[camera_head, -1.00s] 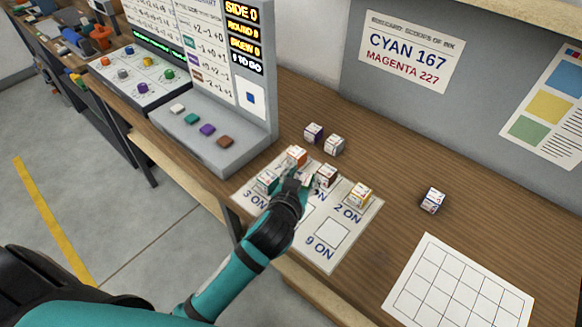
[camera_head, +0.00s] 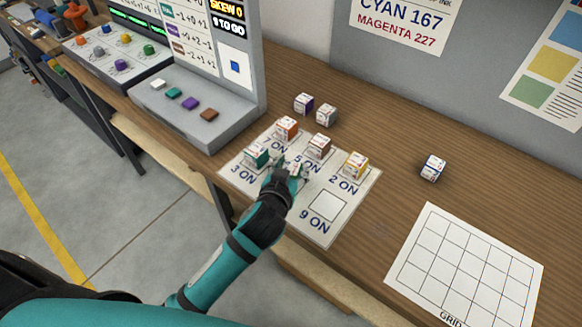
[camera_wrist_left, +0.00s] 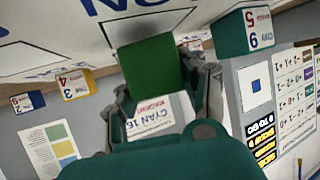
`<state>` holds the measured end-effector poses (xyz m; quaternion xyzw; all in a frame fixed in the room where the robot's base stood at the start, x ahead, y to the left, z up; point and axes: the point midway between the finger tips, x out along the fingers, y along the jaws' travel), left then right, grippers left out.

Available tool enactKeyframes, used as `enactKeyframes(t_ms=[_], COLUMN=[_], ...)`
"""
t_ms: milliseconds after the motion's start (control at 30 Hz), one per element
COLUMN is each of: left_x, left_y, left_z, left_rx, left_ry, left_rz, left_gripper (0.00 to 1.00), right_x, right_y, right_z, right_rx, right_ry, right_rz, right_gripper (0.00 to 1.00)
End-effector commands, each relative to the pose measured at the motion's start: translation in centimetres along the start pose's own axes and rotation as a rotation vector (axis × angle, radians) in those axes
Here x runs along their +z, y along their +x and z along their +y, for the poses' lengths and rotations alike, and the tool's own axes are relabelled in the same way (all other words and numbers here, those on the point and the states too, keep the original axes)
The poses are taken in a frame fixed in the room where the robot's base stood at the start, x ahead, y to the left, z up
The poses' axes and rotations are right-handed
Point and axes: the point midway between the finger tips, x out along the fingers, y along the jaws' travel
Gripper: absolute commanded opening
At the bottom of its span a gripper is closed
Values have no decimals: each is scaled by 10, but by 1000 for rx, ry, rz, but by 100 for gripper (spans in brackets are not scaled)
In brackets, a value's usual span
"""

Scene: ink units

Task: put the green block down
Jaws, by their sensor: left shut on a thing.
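My left gripper (camera_head: 287,170) is low over the white mat (camera_head: 290,215), between the teal block (camera_head: 256,155) at "3 ON" and the brown-sided block (camera_head: 319,146). It is shut on the green block, which shows its plain green face (camera_wrist_left: 150,63) between the fingers in the left wrist view. In the head view the gripper mostly hides that block. I cannot tell whether it touches the mat. The teal block also shows beside the gripper in the wrist view (camera_wrist_left: 231,36). My right gripper is not in view.
An orange block (camera_head: 286,128) and a yellow block (camera_head: 355,165) also stand on the mat; the "9 ON" square is empty. Purple (camera_head: 303,103), grey (camera_head: 326,115) and blue (camera_head: 433,168) blocks stand on the bench. A grid sheet (camera_head: 465,265) lies bare at right. A console (camera_head: 195,110) stands left.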

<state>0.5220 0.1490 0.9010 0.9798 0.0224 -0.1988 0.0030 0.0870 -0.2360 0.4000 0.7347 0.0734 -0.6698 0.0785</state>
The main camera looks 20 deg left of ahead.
Motion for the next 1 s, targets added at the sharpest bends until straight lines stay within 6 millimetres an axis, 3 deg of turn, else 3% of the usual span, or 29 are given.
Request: enactKeyframes(t_ms=[1000], left_x=[12], left_y=[5], left_z=[0], left_rx=[0], left_ry=[0], left_rz=[0], left_gripper=[11], right_x=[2], right_y=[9], right_z=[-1], right_rx=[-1], right_ry=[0], right_rz=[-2], right_gripper=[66])
